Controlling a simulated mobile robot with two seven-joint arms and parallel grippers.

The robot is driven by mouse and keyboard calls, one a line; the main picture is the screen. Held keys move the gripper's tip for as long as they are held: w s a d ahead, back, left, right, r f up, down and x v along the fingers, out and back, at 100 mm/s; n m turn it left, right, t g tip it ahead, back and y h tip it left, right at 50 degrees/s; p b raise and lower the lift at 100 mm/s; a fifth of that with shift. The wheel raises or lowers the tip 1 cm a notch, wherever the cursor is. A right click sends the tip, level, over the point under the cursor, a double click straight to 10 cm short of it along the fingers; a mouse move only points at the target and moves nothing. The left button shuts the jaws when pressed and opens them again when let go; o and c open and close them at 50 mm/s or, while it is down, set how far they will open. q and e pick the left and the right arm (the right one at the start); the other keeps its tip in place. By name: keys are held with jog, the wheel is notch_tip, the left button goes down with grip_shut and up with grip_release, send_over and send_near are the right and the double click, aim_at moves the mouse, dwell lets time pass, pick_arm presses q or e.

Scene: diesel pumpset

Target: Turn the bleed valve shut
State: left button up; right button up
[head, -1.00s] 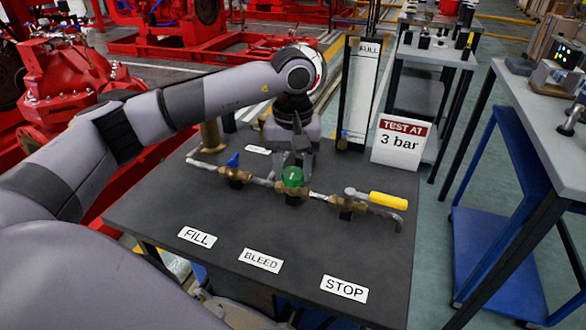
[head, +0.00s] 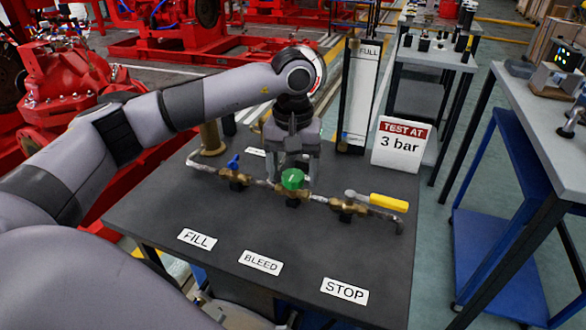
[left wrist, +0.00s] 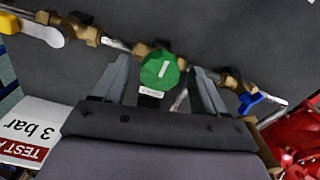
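The bleed valve is the middle valve of a brass pipe run, with a round green knob (head: 292,179) behind the BLEED label (head: 261,261). In the left wrist view the green knob (left wrist: 159,72) has a white line on top, pointing up and slightly right. My left gripper (head: 294,172) reaches down behind the knob. In the left wrist view its fingers (left wrist: 160,70) are apart, one on each side of the knob, with gaps visible. Whether the fingertips are down to knob height is hard to tell. My right gripper is in no view.
A blue-handled valve (head: 234,161) is left of the knob, and a yellow lever valve (head: 388,202) is right. Behind stand a "TEST AT 3 bar" sign (head: 400,147) and a tall FULL gauge (head: 358,95). The front of the dark bench (head: 215,205) is clear apart from labels.

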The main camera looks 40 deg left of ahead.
aim_at(293, 175)
pick_arm(q)
jog(key=shift+r, duration=3.6)
